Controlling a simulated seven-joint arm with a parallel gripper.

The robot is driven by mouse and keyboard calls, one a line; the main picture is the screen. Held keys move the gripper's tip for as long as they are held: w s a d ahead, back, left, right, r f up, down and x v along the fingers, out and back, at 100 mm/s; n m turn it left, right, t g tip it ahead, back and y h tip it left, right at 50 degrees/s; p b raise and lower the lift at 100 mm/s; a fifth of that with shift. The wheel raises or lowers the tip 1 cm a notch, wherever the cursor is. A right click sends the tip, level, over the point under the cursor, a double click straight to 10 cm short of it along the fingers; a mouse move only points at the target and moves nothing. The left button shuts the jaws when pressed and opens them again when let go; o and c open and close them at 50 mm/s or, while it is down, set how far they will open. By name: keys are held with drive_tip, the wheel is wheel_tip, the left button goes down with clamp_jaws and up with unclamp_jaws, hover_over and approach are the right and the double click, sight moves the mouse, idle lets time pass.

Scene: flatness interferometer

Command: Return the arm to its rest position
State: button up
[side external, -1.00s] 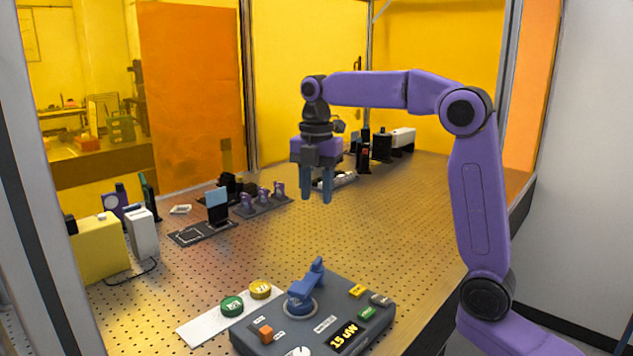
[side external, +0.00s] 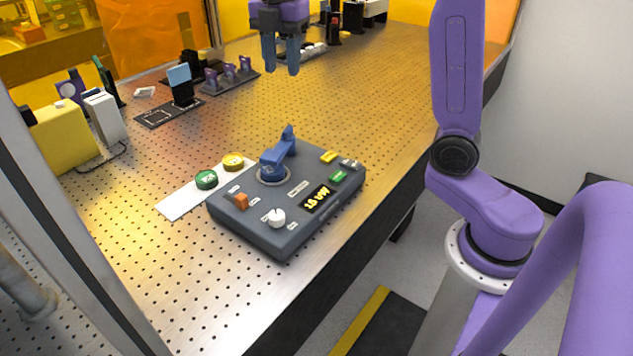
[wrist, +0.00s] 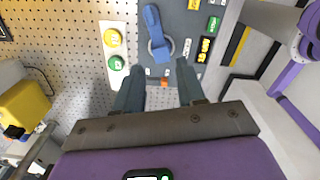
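My gripper (side external: 281,68) hangs fingers down above the perforated table in the side external view, with its upper part cut off by the top edge. In the wrist view my gripper (wrist: 158,82) shows two fingers apart with nothing held between them. My purple arm stands at the right side of the table. The control box (side external: 290,238) with its blue lever (side external: 278,155) sits on the table, well apart from the fingers.
A white strip (side external: 180,204) with a green and a yellow button lies beside the control box. Purple posts (side external: 228,76), a dark stand with a blue plate (side external: 182,88) and a yellow box (side external: 63,138) stand at left.

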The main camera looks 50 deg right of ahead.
drive_tip(key=s+a+f+m, duration=0.2)
drive_tip(key=s+a+f, duration=0.1)
drive_tip(key=s, duration=0.4)
drive_tip(key=s+a+f+m, duration=0.2)
drive_tip(key=s+a+f, duration=0.15)
drive_tip(key=s, duration=0.35)
drive_tip(key=s+d+f+m, duration=0.1)
drive_tip(key=s+f+m, duration=0.1)
drive_tip(key=s+f, duration=0.2)
drive_tip(key=s+d+f+m, duration=0.2)
drive_tip(key=s+f, duration=0.2)
drive_tip(key=s, duration=0.7)
drive_tip(key=shift+d+f, duration=0.15)
drive_tip(key=shift+d, duration=0.15)
